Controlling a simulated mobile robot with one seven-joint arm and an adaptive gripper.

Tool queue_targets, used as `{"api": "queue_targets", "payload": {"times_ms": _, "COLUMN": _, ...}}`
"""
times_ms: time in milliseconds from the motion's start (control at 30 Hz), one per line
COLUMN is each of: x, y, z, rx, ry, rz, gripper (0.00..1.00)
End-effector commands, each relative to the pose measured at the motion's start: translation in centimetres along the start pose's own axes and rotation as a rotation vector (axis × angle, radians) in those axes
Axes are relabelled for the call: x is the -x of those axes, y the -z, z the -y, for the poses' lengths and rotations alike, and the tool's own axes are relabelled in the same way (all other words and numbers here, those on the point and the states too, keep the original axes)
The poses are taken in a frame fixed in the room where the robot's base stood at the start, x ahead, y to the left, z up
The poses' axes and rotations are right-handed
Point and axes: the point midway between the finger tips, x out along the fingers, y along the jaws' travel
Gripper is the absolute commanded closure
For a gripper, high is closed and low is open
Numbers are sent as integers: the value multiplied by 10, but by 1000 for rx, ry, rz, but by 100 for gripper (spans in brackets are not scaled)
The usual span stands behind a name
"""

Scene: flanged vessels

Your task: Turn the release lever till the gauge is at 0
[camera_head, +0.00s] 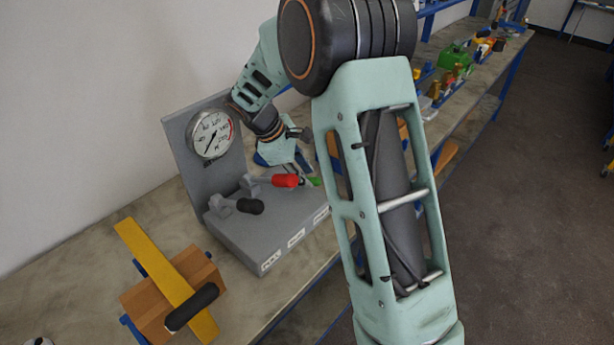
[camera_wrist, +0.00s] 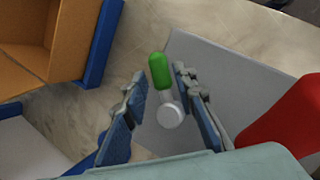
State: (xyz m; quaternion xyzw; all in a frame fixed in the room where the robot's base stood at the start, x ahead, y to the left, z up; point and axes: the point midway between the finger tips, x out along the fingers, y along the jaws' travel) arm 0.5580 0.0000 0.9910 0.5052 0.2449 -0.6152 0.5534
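A round gauge (camera_head: 212,134) is set in a grey upright panel. Its dark needle points down and left; I cannot read the value. Three levers stand on the grey base below: one with a black grip (camera_head: 250,206), one red (camera_head: 285,180) and one green (camera_head: 315,182). I cannot read which is the release lever. My gripper (camera_head: 306,176) is at the green lever, partly hidden by my arm. In the wrist view, the green grip (camera_wrist: 159,68) and its pale round end lie between my open fingers (camera_wrist: 157,80), with gaps on both sides. The red grip (camera_wrist: 285,122) is at the right.
A wooden block (camera_head: 150,302) with a yellow bar (camera_head: 140,247) and black handle lies on the bench at the front left. An orange-brown box with a blue edge (camera_wrist: 100,45) is near my gripper in the wrist view. More coloured items stand farther along the bench.

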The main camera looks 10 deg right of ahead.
Motion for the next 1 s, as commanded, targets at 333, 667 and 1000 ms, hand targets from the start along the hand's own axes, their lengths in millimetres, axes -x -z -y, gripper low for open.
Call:
{"api": "queue_targets", "payload": {"times_ms": 333, "x": 74, "y": 1, "z": -1, "rx": 0, "ry": -5, "rz": -3, "gripper": 74}}
{"api": "queue_targets", "payload": {"times_ms": 667, "x": 104, "y": 0, "z": 0, "rx": 1, "ry": -2, "rz": -1, "gripper": 74}}
{"api": "queue_targets", "payload": {"times_ms": 1000, "x": 104, "y": 1, "z": 1, "rx": 10, "ry": -2, "rz": -4, "gripper": 87}}
